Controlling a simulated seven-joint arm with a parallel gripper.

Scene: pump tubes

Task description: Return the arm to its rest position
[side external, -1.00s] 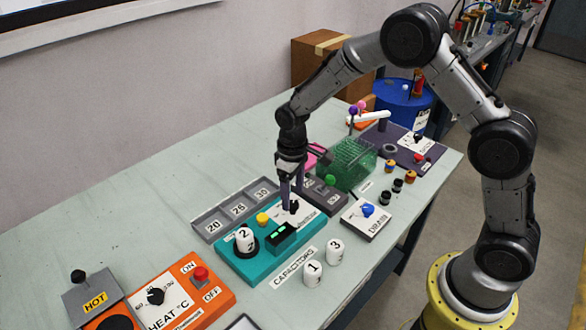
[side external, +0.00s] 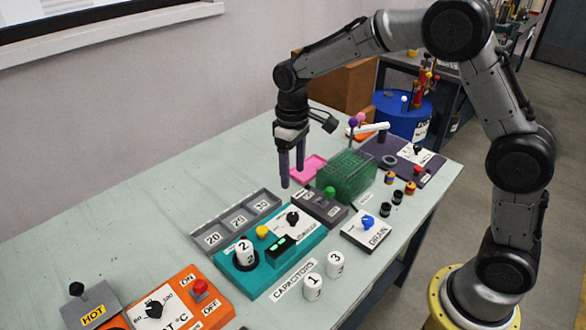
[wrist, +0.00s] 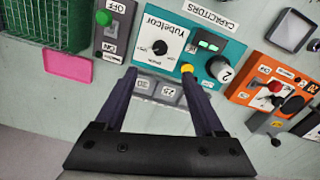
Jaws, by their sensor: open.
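My gripper (side external: 292,170) is open and empty. It hangs pointing down above the table, behind the teal capacitor panel (side external: 240,279) and left of the green mesh box (side external: 345,172). In the wrist view its two dark fingers (wrist: 160,88) stand apart with nothing between them. The panel's black knob (side external: 293,218) is clear of the fingers. The white capacitor marked 2 (side external: 244,252) stands upright in a black socket on the panel. Capacitors 1 (side external: 312,287) and 3 (side external: 334,264) stand upright on the table in front.
A grey tray marked 20, 25 and 30 (side external: 250,207) lies behind the panel. The orange heat unit (side external: 213,304) is at front left. The drain box (side external: 365,232), a grey switch box (side external: 320,209) and a pink tray (side external: 305,166) are nearby. The table's left back is bare.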

